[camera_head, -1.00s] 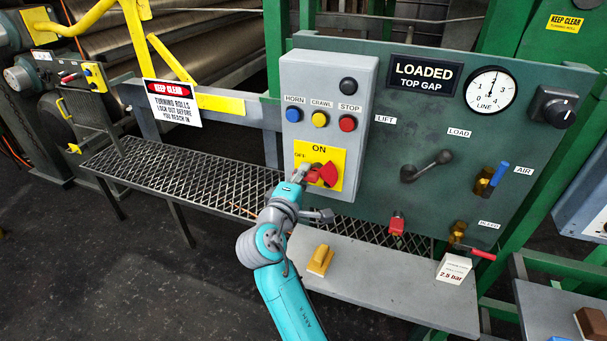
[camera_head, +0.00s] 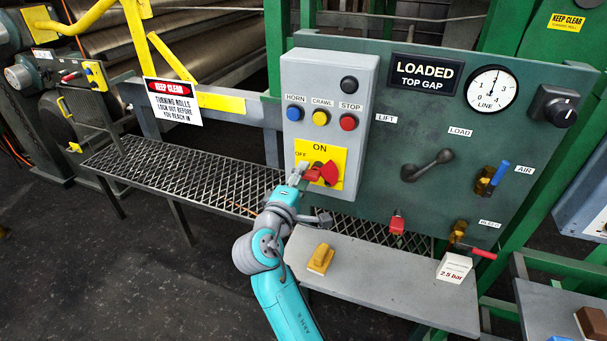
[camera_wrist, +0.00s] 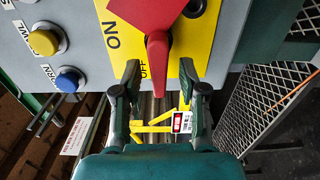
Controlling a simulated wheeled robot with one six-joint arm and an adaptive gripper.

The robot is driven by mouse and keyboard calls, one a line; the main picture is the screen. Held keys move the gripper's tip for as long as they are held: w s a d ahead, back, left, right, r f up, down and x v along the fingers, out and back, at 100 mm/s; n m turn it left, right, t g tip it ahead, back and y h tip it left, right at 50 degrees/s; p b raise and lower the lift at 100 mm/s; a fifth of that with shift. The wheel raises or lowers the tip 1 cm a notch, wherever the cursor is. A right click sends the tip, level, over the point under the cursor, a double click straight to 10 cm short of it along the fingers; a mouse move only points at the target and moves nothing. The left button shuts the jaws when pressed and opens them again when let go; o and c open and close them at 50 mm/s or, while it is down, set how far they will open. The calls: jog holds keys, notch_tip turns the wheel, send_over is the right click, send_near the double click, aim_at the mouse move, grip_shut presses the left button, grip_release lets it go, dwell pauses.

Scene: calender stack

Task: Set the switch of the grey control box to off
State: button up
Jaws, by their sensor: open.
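The grey control box (camera_head: 330,75) stands upright on the green panel. Its red rotary switch (camera_head: 325,173) sits on a yellow plate marked ON at the top and OFF at the left. The switch's handle points left, on the OFF side; in the wrist view the red handle (camera_wrist: 158,52) points down, its tip beside the OFF label. My gripper (camera_head: 300,177) is at the left of the switch. In the wrist view my gripper (camera_wrist: 159,72) is open, one finger on each side of the handle's end, with gaps showing.
Blue, yellow and red buttons (camera_head: 348,122) sit above the switch, with a black one higher. The panel carries a grey lever (camera_head: 427,165) and valves. A mesh walkway (camera_head: 180,175) lies left.

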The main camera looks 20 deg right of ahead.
jog(key=v, duration=1)
jog(key=shift+s+a, duration=0.15)
jog(key=shift+s, duration=0.05)
jog(key=s+d+f+y, duration=0.3)
jog(key=s+f+y, duration=0.1)
jog(key=s+f, duration=0.6)
jog(key=s+d+f+y, duration=0.3)
jog(key=s+f+y, duration=0.35)
jog(key=f, duration=0.65)
jog(key=s+d+m, duration=0.1)
jog(key=s+m, duration=0.3)
jog(key=s, duration=1.3)
jog(key=s+d+r+m, duration=0.2)
jog(key=s+r+m, duration=0.4)
jog(key=s, duration=0.5)
jog(key=shift+s+m, duration=0.4)
jog(key=shift+m, duration=0.1)
